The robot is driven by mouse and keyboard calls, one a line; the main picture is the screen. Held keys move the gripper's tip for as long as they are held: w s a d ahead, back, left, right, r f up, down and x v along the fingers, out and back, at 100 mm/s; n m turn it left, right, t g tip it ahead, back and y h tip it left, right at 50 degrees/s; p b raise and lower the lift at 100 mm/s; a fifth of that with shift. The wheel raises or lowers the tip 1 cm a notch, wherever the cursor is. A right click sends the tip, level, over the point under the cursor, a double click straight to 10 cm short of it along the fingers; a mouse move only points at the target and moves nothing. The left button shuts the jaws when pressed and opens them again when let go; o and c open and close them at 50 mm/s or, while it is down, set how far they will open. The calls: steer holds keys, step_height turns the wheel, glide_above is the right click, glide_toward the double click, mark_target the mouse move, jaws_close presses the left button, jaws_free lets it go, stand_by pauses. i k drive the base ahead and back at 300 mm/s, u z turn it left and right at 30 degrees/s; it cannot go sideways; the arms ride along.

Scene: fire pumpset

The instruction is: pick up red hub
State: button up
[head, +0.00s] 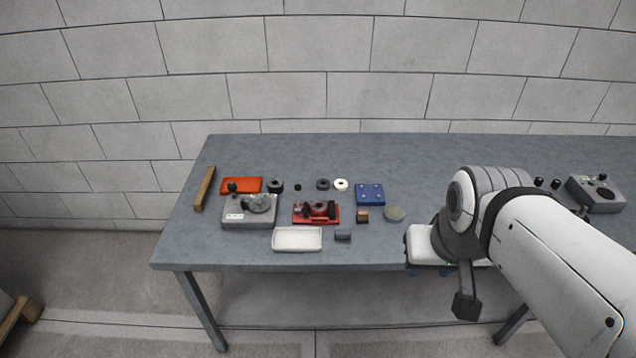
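A red fixture (300,219) with dark round parts on it sits near the middle of the left half of the table. An orange-red plate (247,183) with a small dark knob lies behind and left of it. I cannot tell which of these red things, if either, is the hub. My gripper (467,300) hangs at the table's front edge, well to the right of both. Its dark end shows, but its fingers are too unclear to tell whether they are open or shut.
On the grey table (420,165) are a grey pump-like unit (240,217), a white tray (297,239), a blue block (370,194), a brass piece (362,216), a greenish disc (394,213), dark and white rings, a wooden bar (204,189) and a grey box (597,194). The table's back middle is clear.

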mark_target(319, 209)
steer(key=z, duration=0.05)
steer(key=i, duration=1)
steer(key=u, duration=0.1)
